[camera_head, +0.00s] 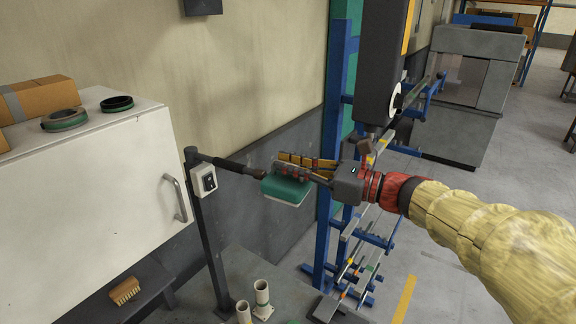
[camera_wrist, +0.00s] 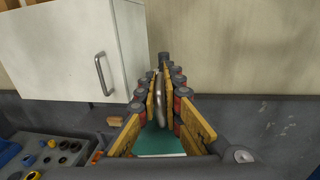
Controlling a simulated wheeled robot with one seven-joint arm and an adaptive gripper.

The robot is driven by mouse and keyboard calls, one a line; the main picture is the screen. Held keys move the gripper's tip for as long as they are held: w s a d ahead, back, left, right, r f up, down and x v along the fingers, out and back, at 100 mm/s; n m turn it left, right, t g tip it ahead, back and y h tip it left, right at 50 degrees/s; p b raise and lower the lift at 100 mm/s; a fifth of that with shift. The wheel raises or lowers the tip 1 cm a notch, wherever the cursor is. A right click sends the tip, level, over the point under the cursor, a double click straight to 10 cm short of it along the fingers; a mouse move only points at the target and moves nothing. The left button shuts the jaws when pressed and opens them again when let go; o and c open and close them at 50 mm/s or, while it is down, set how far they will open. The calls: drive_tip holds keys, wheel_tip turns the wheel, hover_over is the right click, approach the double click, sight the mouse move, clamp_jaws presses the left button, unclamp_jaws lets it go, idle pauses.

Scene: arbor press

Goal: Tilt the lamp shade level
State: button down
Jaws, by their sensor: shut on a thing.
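The lamp has a green shade (camera_head: 287,190) with a pale lower edge, at the end of a dark horizontal arm (camera_head: 230,164) on a dark post (camera_head: 213,245). The shade looks close to level in the head view, its right side slightly lower; I cannot tell its exact tilt. My gripper (camera_head: 283,163) reaches in from the right, just above the shade. In the wrist view its fingers (camera_wrist: 163,75) are closed around a thin grey metal handle (camera_wrist: 158,98). The green shade top (camera_wrist: 160,142) shows below, between the fingers. The fingers hide part of the handle and the shade's joint.
A white cabinet (camera_head: 90,190) with a metal handle stands at left, bearing a cardboard box (camera_head: 40,98) and two rings. A switch box (camera_head: 203,181) sits on the lamp post. A blue rack (camera_head: 334,150) stands close behind my gripper. White cylinders (camera_head: 262,298) stand below.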

drive_tip(key=shift+p, duration=0.3)
drive_tip(key=shift+w+d+r+m+p, duration=0.1)
drive_tip(key=shift+w+m+p, duration=0.05)
drive_tip(key=shift+m+p, duration=0.3)
drive_tip(key=shift+w+d+m+p, duration=0.15)
drive_tip(key=shift+w+m+p, duration=0.1)
drive_tip(key=shift+m+p, duration=0.35)
drive_tip(key=c, duration=2)
unclamp_jaws()
drive_tip(key=shift+o, duration=0.2)
drive_tip(key=v, duration=1.2)
